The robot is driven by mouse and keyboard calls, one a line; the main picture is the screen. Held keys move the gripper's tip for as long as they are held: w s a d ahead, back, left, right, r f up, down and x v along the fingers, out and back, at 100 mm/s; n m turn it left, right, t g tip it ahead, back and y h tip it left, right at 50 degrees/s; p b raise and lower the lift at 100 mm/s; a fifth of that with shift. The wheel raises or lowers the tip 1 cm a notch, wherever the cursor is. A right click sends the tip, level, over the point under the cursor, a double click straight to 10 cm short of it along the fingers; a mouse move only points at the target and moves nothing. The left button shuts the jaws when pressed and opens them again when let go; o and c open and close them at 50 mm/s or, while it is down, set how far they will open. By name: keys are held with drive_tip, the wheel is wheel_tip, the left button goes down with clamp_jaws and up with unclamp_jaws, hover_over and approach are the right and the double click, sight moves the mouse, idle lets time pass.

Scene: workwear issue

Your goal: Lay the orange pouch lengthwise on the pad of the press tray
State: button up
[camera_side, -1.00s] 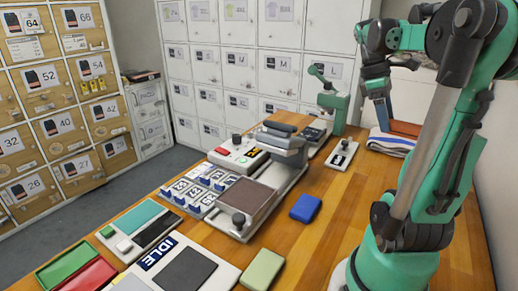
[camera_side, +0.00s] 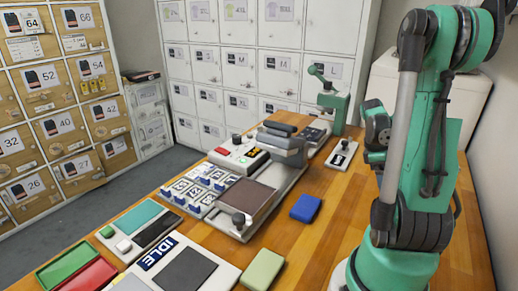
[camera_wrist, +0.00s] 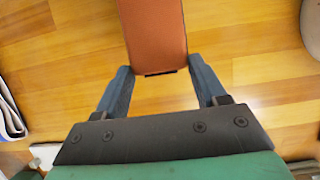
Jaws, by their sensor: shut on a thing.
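The orange pouch (camera_wrist: 153,35) shows in the wrist view, between the two blue fingers of my gripper (camera_wrist: 158,66). The gripper is shut on it, and the pouch extends away past the top of the picture, above the wooden table. In the side view my arm hides the gripper and the pouch. The press tray (camera_side: 217,222) stands in the middle of the table in the side view, with a bare brown pad (camera_side: 246,198) and a dark knob at its front. The grey press head (camera_side: 283,143) is behind the pad.
A blue pouch (camera_side: 305,208) lies right of the tray and a green one (camera_side: 262,269) in front. An IDLE panel (camera_side: 190,268), number blocks (camera_side: 200,188) and a control box (camera_side: 238,152) surround the tray.

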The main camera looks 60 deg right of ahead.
drive_tip(key=shift+f, duration=2.6)
drive_tip(key=o, duration=1.3)
drive_tip(key=shift+f, duration=0.1)
drive_tip(key=shift+c, duration=0.2)
